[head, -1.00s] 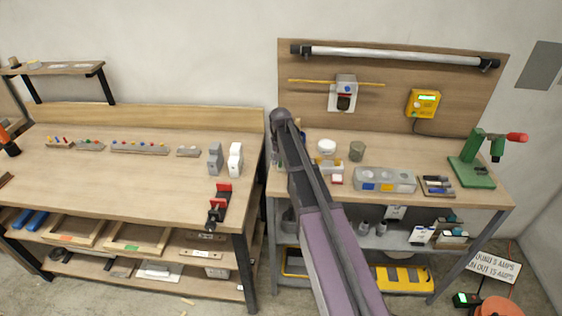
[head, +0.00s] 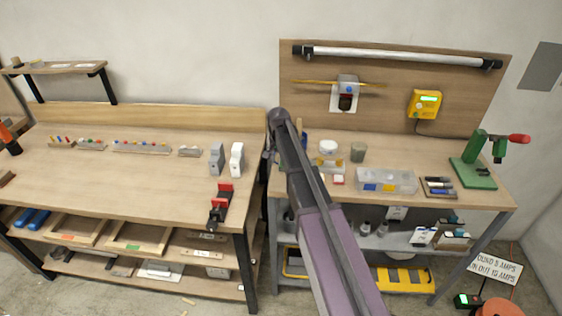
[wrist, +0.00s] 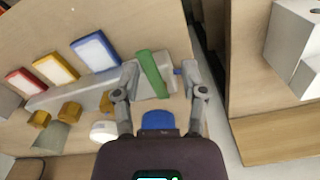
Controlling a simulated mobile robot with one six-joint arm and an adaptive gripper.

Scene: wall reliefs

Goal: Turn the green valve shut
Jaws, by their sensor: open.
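A long green bar (wrist: 152,72), which looks like the green valve's handle, shows in the wrist view. It lies across the end of a pale grey strip, slightly tilted. My gripper (wrist: 160,80) is open, with one finger on each side of the green bar. The left finger is very close to it; I cannot tell whether they touch. A small blue piece shows by the right finger. In the head view my arm hides the green bar, and my gripper is mostly hidden behind the arm's end.
Red (wrist: 25,82), yellow (wrist: 55,68) and blue (wrist: 95,50) framed white plates line the strip, with several brass-coloured blocks below. A blue object (wrist: 158,120) lies just below the fingers. White blocks (wrist: 295,40) stand across a gap at right. A clear organiser box (head: 385,181) sits on the right bench.

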